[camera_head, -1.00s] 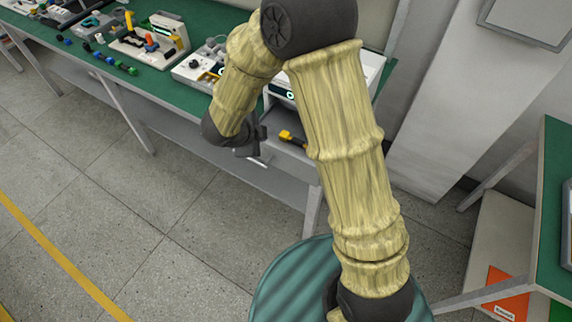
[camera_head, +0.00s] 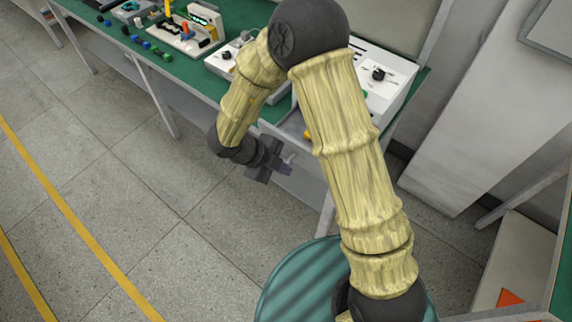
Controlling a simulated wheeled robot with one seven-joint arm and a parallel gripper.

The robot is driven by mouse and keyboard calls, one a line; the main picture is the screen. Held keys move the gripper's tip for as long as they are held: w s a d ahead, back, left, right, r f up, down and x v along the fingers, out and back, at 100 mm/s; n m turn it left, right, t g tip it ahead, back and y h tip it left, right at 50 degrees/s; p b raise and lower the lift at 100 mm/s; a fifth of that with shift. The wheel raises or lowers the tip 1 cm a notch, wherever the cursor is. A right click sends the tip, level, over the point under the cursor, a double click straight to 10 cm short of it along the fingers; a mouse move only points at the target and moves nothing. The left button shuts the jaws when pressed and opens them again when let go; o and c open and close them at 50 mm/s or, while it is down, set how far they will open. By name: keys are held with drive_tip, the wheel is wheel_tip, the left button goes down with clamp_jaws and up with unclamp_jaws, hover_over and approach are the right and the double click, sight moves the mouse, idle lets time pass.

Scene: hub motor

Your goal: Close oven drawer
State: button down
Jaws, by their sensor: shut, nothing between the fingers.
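The white oven (camera_head: 378,85), with dark knobs on its face, stands at the right end of the green bench, partly behind my arm. Its grey drawer (camera_head: 294,123) appears pulled out below it, and a small yellow piece (camera_head: 307,134) in it shows at the edge of my arm. My gripper (camera_head: 284,167) is dark, shut and empty, in front of the drawer's near end. A small light part, perhaps the drawer handle, shows beside it. I cannot tell whether the gripper touches the drawer; the drawer's front is mostly hidden.
The green bench (camera_head: 190,72) runs to the upper left with several devices and small coloured parts on it. Its legs stand on the tiled floor. A white wall panel (camera_head: 475,140) and another table are at the right. The floor at the left is clear.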

sight(308, 167)
drive_tip(key=w+d+f, duration=0.1)
drive_tip(key=d+f, duration=0.1)
drive_tip(key=w+d+f, duration=0.2)
drive_tip(key=w+d+f+p, duration=0.1)
drive_tip(key=d+f, duration=0.1)
drive_tip(key=d, duration=0.1)
drive_tip(key=shift+w+f, duration=0.15)
idle(0.3)
drive_tip(key=w+d+p, duration=0.1)
drive_tip(key=w+d, duration=0.2)
drive_tip(key=w, duration=0.1)
drive_tip(key=w+d+p, duration=0.2)
drive_tip(key=w+d, duration=0.2)
drive_tip(key=w, duration=0.1)
drive_tip(key=w+d+p, duration=0.1)
drive_tip(key=w+d, duration=0.3)
drive_tip(key=w, duration=0.1)
drive_tip(key=shift+p, duration=0.3)
